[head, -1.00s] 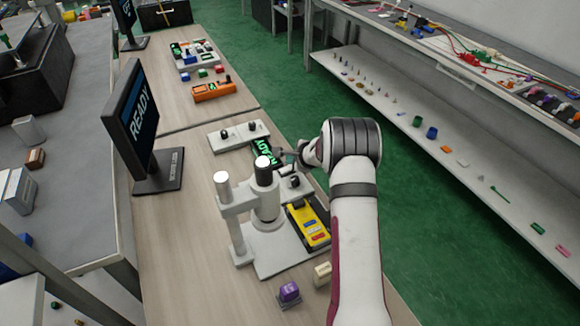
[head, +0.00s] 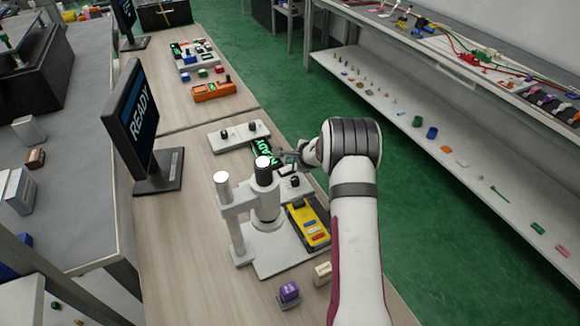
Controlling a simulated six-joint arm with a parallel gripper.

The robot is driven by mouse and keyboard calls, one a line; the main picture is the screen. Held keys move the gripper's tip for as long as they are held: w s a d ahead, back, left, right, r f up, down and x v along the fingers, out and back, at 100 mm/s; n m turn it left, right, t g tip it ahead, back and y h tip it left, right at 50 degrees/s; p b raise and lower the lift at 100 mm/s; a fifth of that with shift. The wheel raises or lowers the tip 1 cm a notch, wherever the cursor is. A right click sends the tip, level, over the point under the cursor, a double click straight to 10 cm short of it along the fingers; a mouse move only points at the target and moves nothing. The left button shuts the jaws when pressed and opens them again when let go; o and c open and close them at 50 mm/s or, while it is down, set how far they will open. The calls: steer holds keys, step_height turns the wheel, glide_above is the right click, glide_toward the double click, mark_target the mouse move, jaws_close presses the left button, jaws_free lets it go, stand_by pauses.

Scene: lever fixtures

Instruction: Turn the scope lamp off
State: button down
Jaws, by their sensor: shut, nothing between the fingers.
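The scope (head: 265,205), a white microscope-like stand with a black-topped tube, stands on a light base plate on the wooden bench. A small black knob (head: 295,182) shows on a light block at its right rear; I cannot tell whether it is the lamp control. My gripper (head: 284,158) is just behind the scope, over the block and beside a green-lit READY display (head: 264,152). It is shut with nothing held. The fingertips are small and partly hidden by the arm and scope, and I cannot tell if they touch anything.
A yellow device (head: 309,224) lies right of the scope, close to my arm. A grey panel with black knobs (head: 238,136) is behind. A READY monitor (head: 140,125) stands left. Purple (head: 289,291) and cream (head: 322,273) blocks are in front. The bench's left front is clear.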

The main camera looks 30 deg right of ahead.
steer(key=shift+d+f, duration=0.1)
steer(key=shift+f, duration=0.3)
steer(key=shift+f, duration=0.4)
stand_by(0.5)
steer(key=shift+r, duration=0.1)
steer(key=shift+r, duration=0.7)
steer(key=shift+r, duration=0.1)
steer(key=r, duration=0.2)
steer(key=a+r, duration=0.1)
steer(key=r, duration=0.1)
steer(key=shift+a+r, duration=0.1)
steer(key=shift+r, duration=0.3)
